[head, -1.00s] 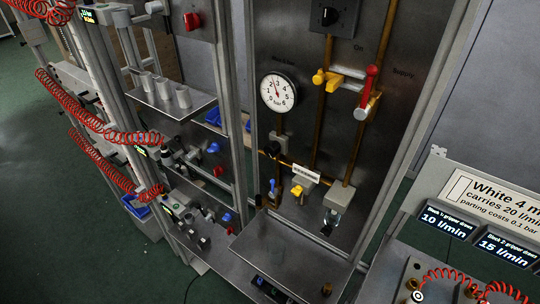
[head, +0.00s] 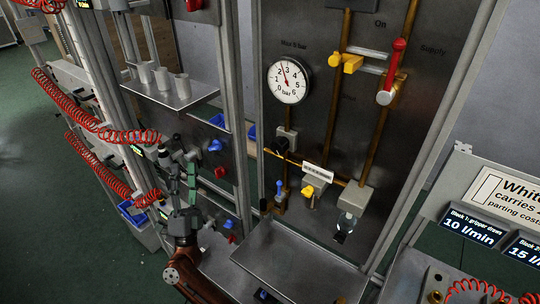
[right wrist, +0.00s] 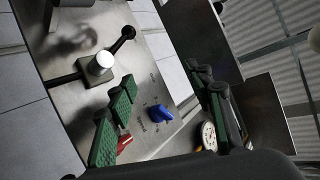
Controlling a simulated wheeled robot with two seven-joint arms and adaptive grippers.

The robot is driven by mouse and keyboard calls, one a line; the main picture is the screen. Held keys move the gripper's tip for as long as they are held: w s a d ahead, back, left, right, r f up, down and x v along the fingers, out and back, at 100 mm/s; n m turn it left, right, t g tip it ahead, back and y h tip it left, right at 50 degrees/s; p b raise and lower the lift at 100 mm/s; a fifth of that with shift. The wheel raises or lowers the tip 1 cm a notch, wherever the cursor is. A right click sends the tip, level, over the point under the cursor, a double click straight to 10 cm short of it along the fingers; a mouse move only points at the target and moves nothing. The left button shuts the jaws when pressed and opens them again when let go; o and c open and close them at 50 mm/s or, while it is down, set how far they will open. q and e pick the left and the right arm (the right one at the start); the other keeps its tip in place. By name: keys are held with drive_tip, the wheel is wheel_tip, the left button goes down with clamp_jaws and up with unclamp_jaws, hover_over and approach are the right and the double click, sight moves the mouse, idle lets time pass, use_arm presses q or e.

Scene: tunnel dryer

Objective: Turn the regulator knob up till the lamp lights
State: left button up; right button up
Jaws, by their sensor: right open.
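The gauge needle points up and slightly left, near the 3. I cannot pick out a lit lamp. My right gripper (head: 180,168) is left of the knob, in front of the middle station, well apart from the knob. In the right wrist view its green-padded fingers (right wrist: 165,115) stand apart with nothing held between them. A blue knob (right wrist: 160,114) shows behind the gap. The gauge (right wrist: 209,136) is partly hidden by a finger. My left gripper is not seen.
A red-handled valve (head: 392,75) and a yellow valve handle (head: 345,63) are on the pipes. A blue knob (head: 216,145) and a red knob (head: 220,172) are on the station left of the post (head: 232,110). A grey shelf (head: 290,262) juts out below the panel.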

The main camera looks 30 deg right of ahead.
drive_tip(key=s+d+r+m+g+h+b, duration=0.1)
drive_tip(key=s+d+r+m+g+h, duration=0.25)
drive_tip(key=r+m+g+h, duration=0.35)
drive_tip(key=s+d+r+m+g+h+b, duration=0.1)
drive_tip(key=s+d+r+m+g+h, duration=0.3)
drive_tip(key=m+g, duration=0.55)
drive_tip(key=m+g+y+b, duration=0.1)
drive_tip(key=m+y+b, duration=0.2)
drive_tip(key=m+y, duration=0.65)
approach(275, 148)
drive_tip(key=w+d+m+h, duration=0.1)
drive_tip(key=d+m, duration=0.1)
drive_tip(key=x, duration=0.7)
drive_tip(key=shift+f, duration=0.35)
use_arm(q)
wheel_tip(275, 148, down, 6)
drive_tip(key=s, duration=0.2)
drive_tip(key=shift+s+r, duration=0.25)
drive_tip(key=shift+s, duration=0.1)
